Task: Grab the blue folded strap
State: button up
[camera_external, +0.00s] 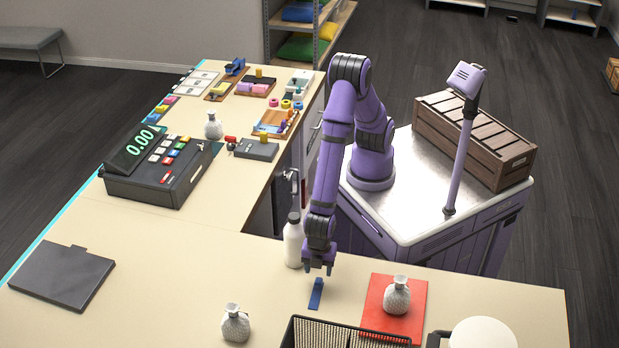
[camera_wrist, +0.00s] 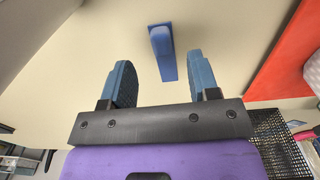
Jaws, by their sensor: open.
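The blue folded strap (camera_external: 316,293) lies on the pale counter near its front, short and narrow. In the wrist view the strap (camera_wrist: 162,52) points toward the gap between my fingers, a little beyond the fingertips. My gripper (camera_external: 318,270) is above the counter, just behind the strap in the external view. In the wrist view my gripper (camera_wrist: 158,72) has its two blue-grey fingers apart, with nothing between them. I cannot tell its exact height above the counter.
A white bottle (camera_external: 294,243) stands close left of my gripper. A red mat (camera_external: 374,301) with a grey patterned vase (camera_external: 396,297) lies to the right. A black mesh basket (camera_external: 330,336) is at the front. Another vase (camera_external: 236,325) stands left of it.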

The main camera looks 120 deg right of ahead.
aim_at(319, 279)
jog(key=shift+f, duration=2.9)
jog(key=shift+c, duration=0.2)
jog(key=c, duration=0.8)
jog(key=shift+c, duration=0.2)
jog(key=shift+r, duration=0.2)
